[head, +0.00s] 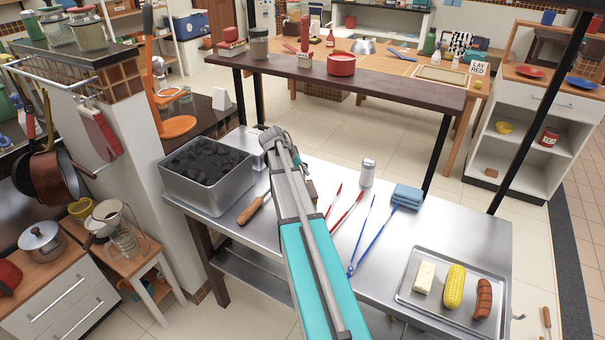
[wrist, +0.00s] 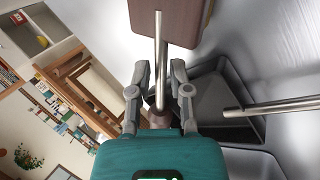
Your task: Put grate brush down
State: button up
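A wooden handle (head: 252,210) lies on the steel table left of my arm in the head view. A small brown part (head: 312,190) shows just right of the arm. In the wrist view a brown block (wrist: 170,20) and a thin metal rod (wrist: 158,45) lie ahead of my gripper (wrist: 159,68). The fingers stand apart, with gaps on both sides of the rod. In the head view my arm mostly hides the gripper.
A steel bin of charcoal (head: 205,175) stands at the table's left. A food tray (head: 440,308) is at the front right. Bare steel (head: 455,225) lies behind it.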

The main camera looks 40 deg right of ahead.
jog(key=shift+r+p, duration=0.65)
jog(key=shift+r, duration=0.1)
jog(key=p+v, duration=0.9)
jog(key=v, duration=0.2)
jog(key=shift+a+r+p, duration=0.2)
jog(key=shift+a+p, duration=0.1)
jog(key=shift+p, duration=0.1)
jog(key=s+a+f+n+y, duration=0.1)
jog(key=s+a, duration=0.4)
jog(key=a, duration=0.6)
jog(key=s+a+f+n+t+y, duration=0.1)
jog(key=s+a, duration=0.4)
jog(key=a, duration=0.6)
jog(key=s+a+n+t+y, duration=0.1)
jog(key=s+a, duration=0.4)
jog(key=a, duration=0.6)
jog(key=n+y, duration=0.1)
jog(key=y, duration=0.1)
jog(key=shift+s+f+y, duration=0.25)
jog(key=shift+f+y, duration=0.15)
